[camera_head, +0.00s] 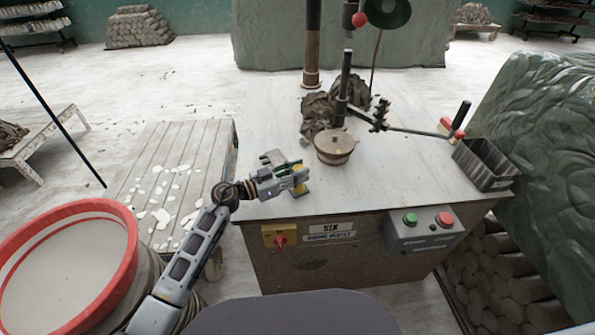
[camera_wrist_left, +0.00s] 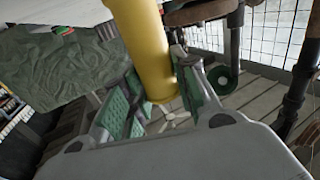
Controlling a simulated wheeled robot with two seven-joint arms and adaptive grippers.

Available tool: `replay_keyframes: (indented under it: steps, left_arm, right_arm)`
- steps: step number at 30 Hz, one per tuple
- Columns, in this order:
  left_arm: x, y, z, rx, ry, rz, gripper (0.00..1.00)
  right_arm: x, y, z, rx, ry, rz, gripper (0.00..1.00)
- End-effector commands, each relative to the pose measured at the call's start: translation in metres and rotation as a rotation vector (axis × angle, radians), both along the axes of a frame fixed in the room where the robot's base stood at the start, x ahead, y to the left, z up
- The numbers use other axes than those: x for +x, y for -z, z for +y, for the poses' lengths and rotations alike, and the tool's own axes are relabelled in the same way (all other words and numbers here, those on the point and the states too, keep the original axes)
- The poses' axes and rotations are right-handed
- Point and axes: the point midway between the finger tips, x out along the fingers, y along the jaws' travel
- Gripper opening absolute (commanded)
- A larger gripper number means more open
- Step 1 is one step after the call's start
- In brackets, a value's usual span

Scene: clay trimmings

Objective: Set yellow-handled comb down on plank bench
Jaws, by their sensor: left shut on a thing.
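The yellow-handled comb (camera_head: 300,188) is at my left gripper (camera_head: 298,176), above the near left part of the pale worktable. In the left wrist view its thick yellow handle (camera_wrist_left: 145,45) stands between the green-padded fingers of my left gripper (camera_wrist_left: 157,100), which is shut on it. The comb's teeth cannot be made out. A slatted plank surface (camera_head: 140,163), low and scattered with white flakes, lies left of the worktable; it may be the plank bench. A smaller plank bench (camera_head: 58,125) with a dark lump stands farther left. My right gripper is not in view.
The worktable (camera_head: 420,165) holds a round brown lidded pot (camera_head: 334,147), dark clay lumps (camera_head: 318,112), an upright post with a side lever, and a dark open bin (camera_head: 484,164). A red-rimmed tub (camera_head: 125,222) stands at the near left. A green-draped mass (camera_head: 540,130) is at right.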

Motion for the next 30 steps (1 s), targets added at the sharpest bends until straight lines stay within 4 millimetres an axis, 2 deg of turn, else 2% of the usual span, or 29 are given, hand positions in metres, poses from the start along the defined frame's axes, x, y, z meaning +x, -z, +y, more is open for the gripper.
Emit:
replay_keyframes:
  steps: [1, 6, 23, 27, 30]
  left_arm:
    - [0.0, 0.0, 0.0, 0.0, 0.0, 0.0, 0.31]
    - [0.0, 0.0, 0.0, 0.0, 0.0, 0.0, 0.5]
    - [-0.002, -0.002, 0.004, 0.001, 0.0, 0.002, 0.5]
    - [-0.005, -0.003, 0.012, 0.001, 0.0, 0.002, 0.5]
    - [-0.008, -0.004, 0.019, 0.002, -0.001, 0.001, 0.5]
  right_arm:
    - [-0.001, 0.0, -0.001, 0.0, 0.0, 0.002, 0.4]
    - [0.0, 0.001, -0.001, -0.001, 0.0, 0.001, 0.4]
    - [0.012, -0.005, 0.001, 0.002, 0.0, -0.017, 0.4]
    - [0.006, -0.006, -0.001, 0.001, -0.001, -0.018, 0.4]
    - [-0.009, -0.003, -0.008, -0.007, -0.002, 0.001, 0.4]
